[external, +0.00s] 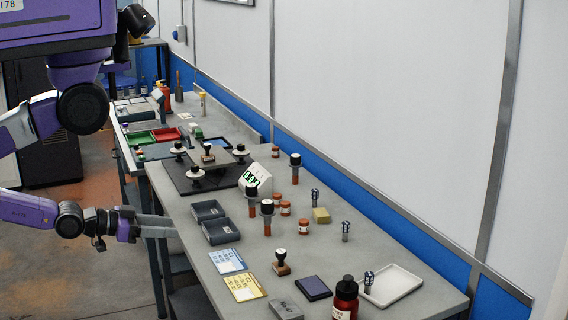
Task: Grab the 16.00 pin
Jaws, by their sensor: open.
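No marking that reads 16.00 is legible, so I cannot tell which piece is the 16.00 pin. Three upright pieces with black tops and brown lower parts stand on the bench: one toward the back (295,170), one by the dark bins (251,201) and one just right of it (267,218). Three slimmer grey pieces with dark tops stand farther right: one at the back (314,197), one in the middle (345,232) and one by the white tray (368,281). My gripper (173,226) is open and empty at the bench's left edge, apart from all of them.
Two dark bins (221,230) stand on the bench (205,285) nearest my gripper. A wall runs behind.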

